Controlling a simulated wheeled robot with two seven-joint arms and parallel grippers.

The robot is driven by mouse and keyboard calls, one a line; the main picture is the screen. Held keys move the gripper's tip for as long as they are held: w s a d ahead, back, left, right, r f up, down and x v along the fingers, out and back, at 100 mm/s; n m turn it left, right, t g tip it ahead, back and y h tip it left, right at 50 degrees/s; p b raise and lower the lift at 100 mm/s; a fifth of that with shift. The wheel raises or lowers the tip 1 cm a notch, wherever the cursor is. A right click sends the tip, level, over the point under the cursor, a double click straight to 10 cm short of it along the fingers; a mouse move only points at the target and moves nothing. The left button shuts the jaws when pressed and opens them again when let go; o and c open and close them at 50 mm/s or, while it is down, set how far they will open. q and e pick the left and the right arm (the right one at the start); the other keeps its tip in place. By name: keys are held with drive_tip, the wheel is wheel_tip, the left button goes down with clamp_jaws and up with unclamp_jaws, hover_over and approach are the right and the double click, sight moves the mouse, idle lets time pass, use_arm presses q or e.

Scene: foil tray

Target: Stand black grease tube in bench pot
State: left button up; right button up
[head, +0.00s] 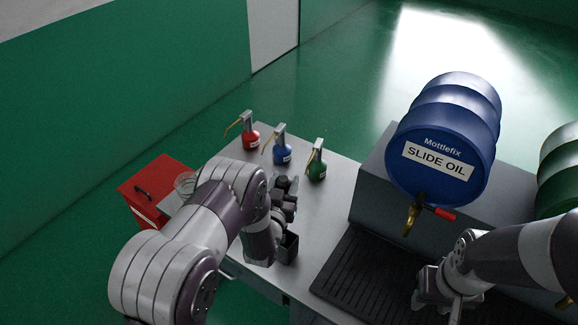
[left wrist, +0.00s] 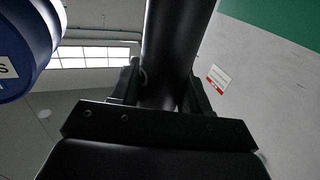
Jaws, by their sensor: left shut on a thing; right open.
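The black grease tube is held in my left gripper (head: 284,200); its dark end (head: 283,181) shows above the fingers in the head view. In the left wrist view the black tube (left wrist: 175,45) stands between the two fingers of my left gripper (left wrist: 163,92), which is shut on it. A small dark square container (head: 289,247), which looks like the bench pot, is on the bench just nearer than the left gripper, partly hidden by my left arm. Whether the tube touches it is not visible. My right gripper (head: 446,290) is open and empty over the black ribbed mat.
Red (head: 250,139), blue (head: 282,153) and green (head: 317,168) oil cans stand along the back of the bench (head: 325,205). A blue oil drum (head: 440,150) with a tap is on a grey stand. A black ribbed mat (head: 350,275) lies below it. A clear jar (head: 184,183) is near a red box (head: 150,185).

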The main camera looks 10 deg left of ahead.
use_arm(q)
drive_tip(key=shift+s+r, duration=0.1)
drive_tip(key=shift+s, duration=0.35)
drive_tip(key=shift+s+d+b, duration=0.1)
drive_tip(key=shift+s+b, duration=0.2)
drive_tip(key=shift+d+f, duration=0.15)
drive_tip(key=shift+f, duration=0.25)
drive_tip(key=f+b, duration=0.1)
drive_tip(key=w+f+b, duration=0.1)
drive_tip(key=f, duration=0.1)
drive_tip(key=shift+w, duration=0.1)
drive_tip(key=shift+s+f+b, duration=0.2)
drive_tip(key=shift+f+b, duration=0.4)
drive_tip(key=shift+b, duration=0.05)
drive_tip(key=shift+s+f+b, duration=0.1)
drive_tip(key=shift+f+b, duration=0.3)
drive_tip(key=shift+b, duration=0.05)
drive_tip(key=shift+w+f+b, duration=0.2)
drive_tip(key=shift+f+b, duration=0.9)
drive_tip(key=shift+f, duration=0.15)
wheel_tip(320, 180, down, 3)
drive_tip(key=b, duration=0.3)
drive_tip(key=shift+s, duration=0.1)
drive_tip(key=shift+f+b, duration=0.55)
drive_tip(key=shift+f, duration=0.15)
use_arm(e)
wheel_tip(320, 180, down, 11)
drive_tip(key=shift+s, duration=0.3)
drive_tip(key=shift+d+r, duration=0.1)
drive_tip(key=shift+d, duration=0.05)
